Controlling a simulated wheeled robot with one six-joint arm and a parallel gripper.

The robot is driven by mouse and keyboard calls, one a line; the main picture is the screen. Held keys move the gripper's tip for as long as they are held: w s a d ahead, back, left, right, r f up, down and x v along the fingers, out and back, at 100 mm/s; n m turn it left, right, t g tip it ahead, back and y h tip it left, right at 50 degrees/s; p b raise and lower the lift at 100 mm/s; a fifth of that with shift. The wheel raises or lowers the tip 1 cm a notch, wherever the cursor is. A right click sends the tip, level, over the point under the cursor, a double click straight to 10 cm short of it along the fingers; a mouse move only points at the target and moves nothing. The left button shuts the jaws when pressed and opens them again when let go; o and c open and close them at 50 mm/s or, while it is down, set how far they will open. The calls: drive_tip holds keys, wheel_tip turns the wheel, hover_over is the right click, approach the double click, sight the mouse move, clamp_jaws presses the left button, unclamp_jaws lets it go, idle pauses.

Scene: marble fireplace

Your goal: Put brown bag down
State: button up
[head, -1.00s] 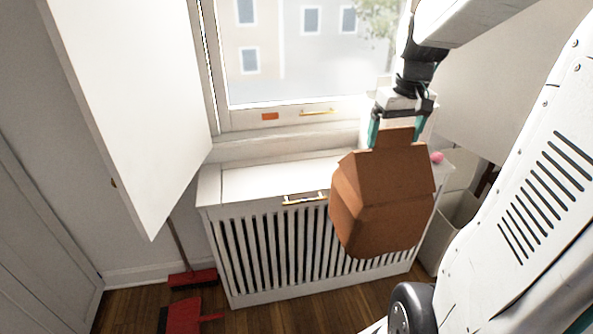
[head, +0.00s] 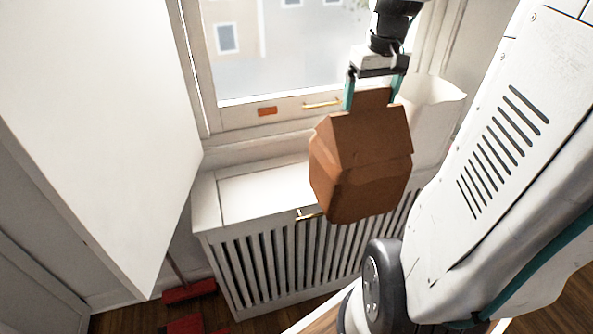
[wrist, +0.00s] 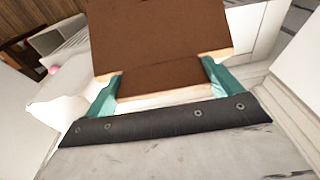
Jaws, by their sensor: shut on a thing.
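The brown bag (head: 362,160) is a boxy brown paper bag hanging below my gripper (head: 374,92) in the head view. My gripper is shut on the bag's top flap, with its teal fingers on either side of it. The bag hangs in front of the window and over the right part of the white radiator cover, hiding part of its top and slats. Whether it touches the cover cannot be told. In the wrist view the brown bag (wrist: 160,40) fills the upper middle, between the fingers of my gripper (wrist: 160,85).
The white radiator cover (head: 262,192) has a bare top at left and a slatted front. A white shutter panel (head: 100,120) stands at left. A red dustpan (head: 190,291) lies on the wooden floor. A pale bin-like object (head: 430,105) is behind the bag at right. A pink item (wrist: 54,70) shows in the wrist view.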

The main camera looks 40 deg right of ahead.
drive_tip(key=shift+w, duration=0.35)
drive_tip(key=w+a+f, duration=0.2)
drive_tip(key=w+a, duration=0.2)
drive_tip(key=w, duration=0.2)
drive_tip(key=w+a+f, duration=0.3)
drive_tip(key=w+a, duration=0.1)
drive_tip(key=w, duration=0.3)
drive_tip(key=shift+a, duration=0.25)
drive_tip(key=shift+w+f, duration=0.1)
drive_tip(key=o, duration=1)
drive_tip(key=shift+o, duration=0.2)
